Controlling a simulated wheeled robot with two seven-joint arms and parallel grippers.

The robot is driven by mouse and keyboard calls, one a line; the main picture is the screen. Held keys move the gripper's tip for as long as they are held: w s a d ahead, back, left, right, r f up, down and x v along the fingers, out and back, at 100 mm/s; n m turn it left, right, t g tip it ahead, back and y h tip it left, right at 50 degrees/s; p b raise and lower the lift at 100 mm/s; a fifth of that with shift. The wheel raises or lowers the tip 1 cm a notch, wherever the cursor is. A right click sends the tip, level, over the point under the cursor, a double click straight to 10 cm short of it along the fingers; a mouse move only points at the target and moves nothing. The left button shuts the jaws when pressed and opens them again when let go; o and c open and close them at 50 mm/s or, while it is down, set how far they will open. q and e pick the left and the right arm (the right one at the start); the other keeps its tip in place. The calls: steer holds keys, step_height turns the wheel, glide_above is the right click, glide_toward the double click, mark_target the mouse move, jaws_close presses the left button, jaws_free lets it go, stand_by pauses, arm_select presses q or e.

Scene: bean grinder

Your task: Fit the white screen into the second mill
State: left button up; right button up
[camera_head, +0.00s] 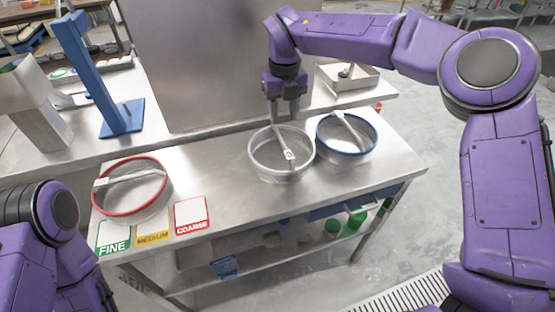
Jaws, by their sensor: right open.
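The white screen (254,160), a round pan with a pale rim and a bar across it, sits on the steel table (215,205) near the middle. My right gripper (285,118) points down just behind and above its far rim, near the upper end of the bar. Its fingers are apart, with nothing seen between them. A similar blue-rimmed screen (347,152) stands close on the right, and a red-rimmed one (150,209) is at the left. My left arm shows at the lower left; its gripper is out of view. I cannot tell which thing is the second mill.
A blue stand (92,80) and a grey boxy unit (38,128) stand at the back left. A steel panel (190,60) rises behind. Cards marked FINE (114,238), MEDIUM (153,235) and COARSE (191,215) lie at the front left. A tray (347,84) is behind right.

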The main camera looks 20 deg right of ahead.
mark_target(282, 140)
step_height(282, 140, down, 8)
steer(key=shift+w+a+r+p, duration=0.1)
steer(key=shift+a+p, duration=0.05)
steer(key=shift+p, duration=0.4)
steer(key=shift+f, duration=0.3)
jaws_close()
steer(key=shift+r, duration=0.1)
stand_by(1.4)
